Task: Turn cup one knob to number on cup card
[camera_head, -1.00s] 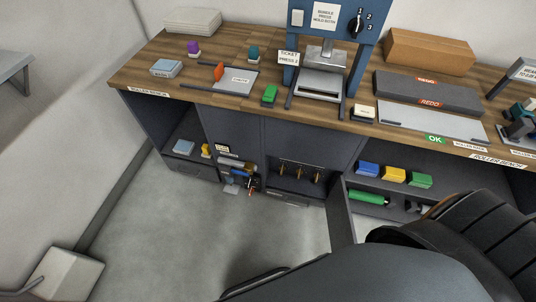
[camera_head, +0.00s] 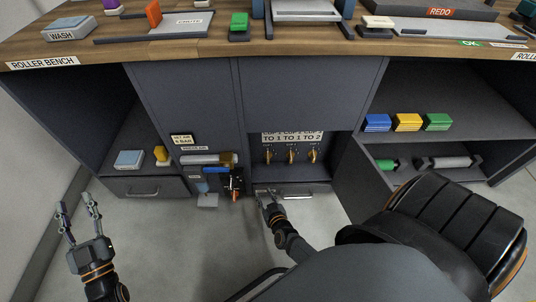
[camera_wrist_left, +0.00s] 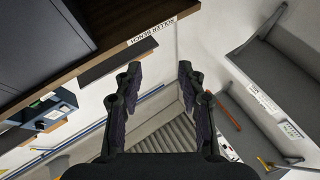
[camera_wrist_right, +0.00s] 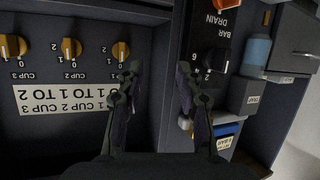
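The cup one knob (camera_head: 268,155) is the leftmost of three brass knobs in the head view. In the right wrist view, which is upside down, the cup one knob (camera_wrist_right: 121,50) stands nearly in line with its 0 mark. The white cup card (camera_head: 292,136) is above the knobs; its cup one column seems to read TO 1. The card also shows in the right wrist view (camera_wrist_right: 62,98), partly cut off by my finger. My right gripper (camera_head: 266,196) is open and empty, below and in front of the knobs. My left gripper (camera_head: 77,208) is open and empty at the far left.
The cup two (camera_head: 291,155) and cup three (camera_head: 313,155) knobs sit close to the right. A black dial (camera_wrist_right: 214,60) and a bottle (camera_wrist_right: 257,50) are beside the panel. An open cabinet door (camera_head: 362,183) stands to the right. Floor at left is clear.

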